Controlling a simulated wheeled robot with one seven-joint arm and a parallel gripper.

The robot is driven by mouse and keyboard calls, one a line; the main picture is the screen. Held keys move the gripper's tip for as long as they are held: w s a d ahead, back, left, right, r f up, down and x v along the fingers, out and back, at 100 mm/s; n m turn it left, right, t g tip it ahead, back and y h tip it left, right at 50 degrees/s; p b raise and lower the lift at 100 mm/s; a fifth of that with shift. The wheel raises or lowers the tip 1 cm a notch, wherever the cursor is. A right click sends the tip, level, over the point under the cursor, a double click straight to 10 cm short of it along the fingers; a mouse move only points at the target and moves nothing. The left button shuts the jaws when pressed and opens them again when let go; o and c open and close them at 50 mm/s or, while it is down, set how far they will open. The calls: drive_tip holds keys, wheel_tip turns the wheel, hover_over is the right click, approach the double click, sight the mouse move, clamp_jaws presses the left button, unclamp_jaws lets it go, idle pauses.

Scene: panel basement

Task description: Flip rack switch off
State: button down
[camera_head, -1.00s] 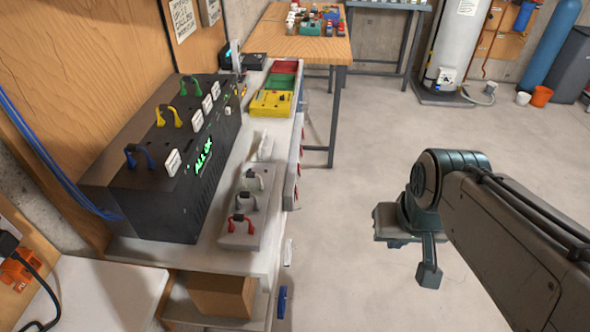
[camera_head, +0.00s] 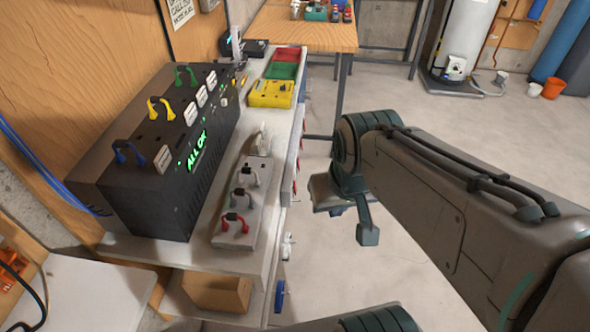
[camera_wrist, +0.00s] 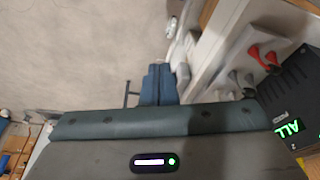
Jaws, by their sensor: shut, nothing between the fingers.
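The black rack unit (camera_head: 165,185) stands on the bench at left, with a green "ALL OK" display lit on its front. Blue, yellow and green plug loops and several white tags line its top edge; I cannot make out for certain which small part is the rack switch. In the wrist view the rack (camera_wrist: 290,100) shows only partly at the right edge. My gripper (camera_head: 367,232) hangs over the floor right of the bench, well apart from the rack. In the wrist view its fingers (camera_wrist: 158,85) are together and hold nothing.
A grey power strip (camera_head: 236,215) with red, black and white plugs lies in front of the rack. A yellow box (camera_head: 270,94) and green and red trays sit further back. A cardboard box (camera_head: 218,292) is on the shelf below. The floor at right is open.

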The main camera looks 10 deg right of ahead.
sight(295, 188)
drive_tip(key=w+d+f+m+g+y+b, duration=0.1)
drive_tip(key=w+d+f, duration=0.2)
drive_tip(key=w, duration=0.6)
drive_tip(key=w+d+f+m+g+y+b, duration=0.1)
drive_tip(key=w+d+f+m+y, duration=0.1)
drive_tip(key=w+f, duration=0.5)
drive_tip(key=w+d, duration=0.1)
drive_tip(key=w, duration=0.2)
drive_tip(key=shift+w+m, duration=0.3)
drive_tip(key=shift+f, duration=0.1)
drive_tip(key=w+a+f+p, duration=0.1)
drive_tip(key=w+a+f, duration=0.1)
drive_tip(key=a+f, duration=0.4)
drive_tip(key=shift+s+d+x, duration=0.2)
drive_tip(key=shift+x, duration=1.75)
drive_tip(key=shift+f, duration=0.1)
